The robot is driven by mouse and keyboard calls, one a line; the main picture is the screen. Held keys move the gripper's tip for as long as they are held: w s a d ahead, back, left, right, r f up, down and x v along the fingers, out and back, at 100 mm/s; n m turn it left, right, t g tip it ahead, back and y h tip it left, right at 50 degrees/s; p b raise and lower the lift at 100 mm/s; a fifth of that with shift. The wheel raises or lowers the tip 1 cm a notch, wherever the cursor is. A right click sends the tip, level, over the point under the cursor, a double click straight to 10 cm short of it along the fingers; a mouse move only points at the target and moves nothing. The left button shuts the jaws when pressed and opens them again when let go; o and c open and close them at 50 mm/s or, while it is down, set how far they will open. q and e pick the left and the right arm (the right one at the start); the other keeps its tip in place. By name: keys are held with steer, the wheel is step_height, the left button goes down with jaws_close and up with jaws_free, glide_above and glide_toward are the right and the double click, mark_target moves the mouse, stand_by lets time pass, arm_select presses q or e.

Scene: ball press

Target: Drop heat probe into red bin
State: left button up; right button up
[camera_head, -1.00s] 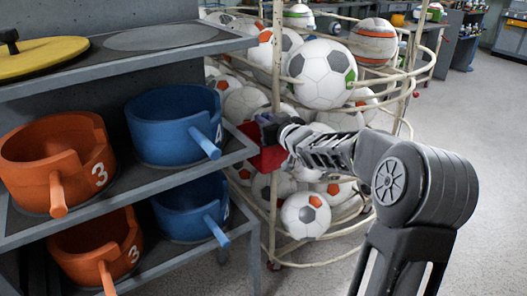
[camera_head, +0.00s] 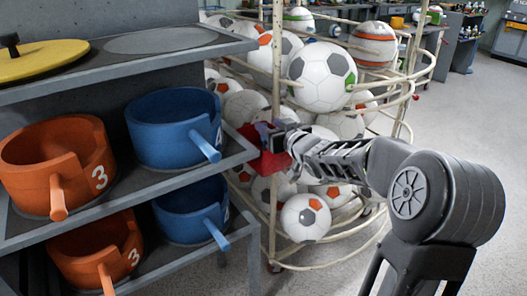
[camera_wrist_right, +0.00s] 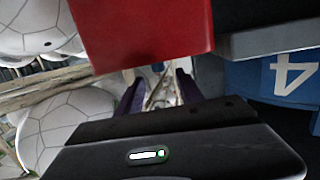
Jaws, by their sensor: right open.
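The red bin (camera_head: 268,160) hangs at the right end of the shelf unit, in front of the ball cage. Its red side also fills the top of the right wrist view (camera_wrist_right: 140,30). My right gripper (camera_head: 272,133) is at the bin's upper edge and partly overlaps it. In the right wrist view its two dark purple fingers (camera_wrist_right: 160,92) stand apart just below the red side. Something pale shows between them, but I cannot tell what it is or whether it lies beyond. I cannot make out the heat probe in either view. My left gripper is out of view.
The shelf unit (camera_head: 190,50) holds orange pots (camera_head: 45,165) and blue pots (camera_head: 172,130), with handles sticking out. A wire cage (camera_head: 277,100) of soccer balls (camera_head: 321,76) stands close behind my right gripper. The floor (camera_head: 470,130) at right is clear.

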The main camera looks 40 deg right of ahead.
steer(key=v, duration=0.4)
steer(key=shift+s+a, duration=0.1)
steer(key=shift+s, duration=0.25)
stand_by(0.5)
